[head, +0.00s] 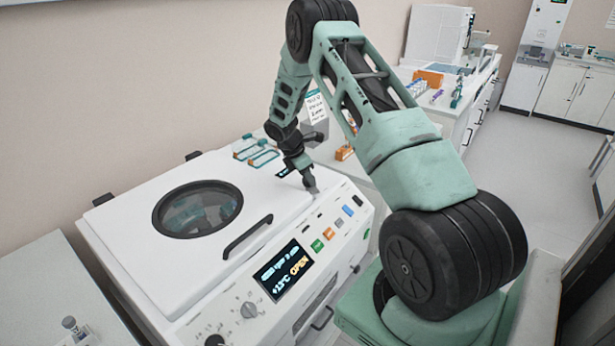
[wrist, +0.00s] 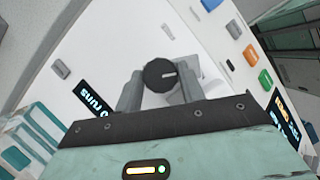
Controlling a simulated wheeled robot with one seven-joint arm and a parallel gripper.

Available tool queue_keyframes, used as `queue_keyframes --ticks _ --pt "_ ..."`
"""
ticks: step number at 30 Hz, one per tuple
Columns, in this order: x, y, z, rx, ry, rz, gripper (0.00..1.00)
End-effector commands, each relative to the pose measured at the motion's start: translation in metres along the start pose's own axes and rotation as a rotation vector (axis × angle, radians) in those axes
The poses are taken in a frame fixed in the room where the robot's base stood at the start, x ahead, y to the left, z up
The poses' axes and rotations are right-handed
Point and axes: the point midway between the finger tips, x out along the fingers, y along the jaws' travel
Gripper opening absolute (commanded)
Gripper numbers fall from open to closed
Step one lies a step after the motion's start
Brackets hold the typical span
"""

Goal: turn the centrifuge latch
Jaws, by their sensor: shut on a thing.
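The white centrifuge (head: 290,211) stands at the left in the head view, its lid (head: 130,226) down, with a round window and a dark handle. Its display (head: 283,270) reads "+13°C" and "OPEN". My gripper (head: 311,187) reaches down to the right end of the top panel. In the wrist view my gripper (wrist: 160,92) has its fingers on either side of a round dark latch knob (wrist: 160,75) with a pale mark, and is shut on it. The knob is hidden behind my gripper in the head view.
Coloured buttons (head: 317,246) and a grey dial (head: 249,310) sit on the sloped front panel. Teal-edged racks (head: 255,152) stand behind the lid. A counter (head: 470,95) with lab items runs along the back. The floor (head: 545,165) at the right is clear.

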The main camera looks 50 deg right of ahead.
Motion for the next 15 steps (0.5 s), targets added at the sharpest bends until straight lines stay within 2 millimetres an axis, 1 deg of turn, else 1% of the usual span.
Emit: queue_keyframes --ticks 15 --pt "0.0014 0.0044 -0.0001 0.456 0.001 -0.185 0.16"
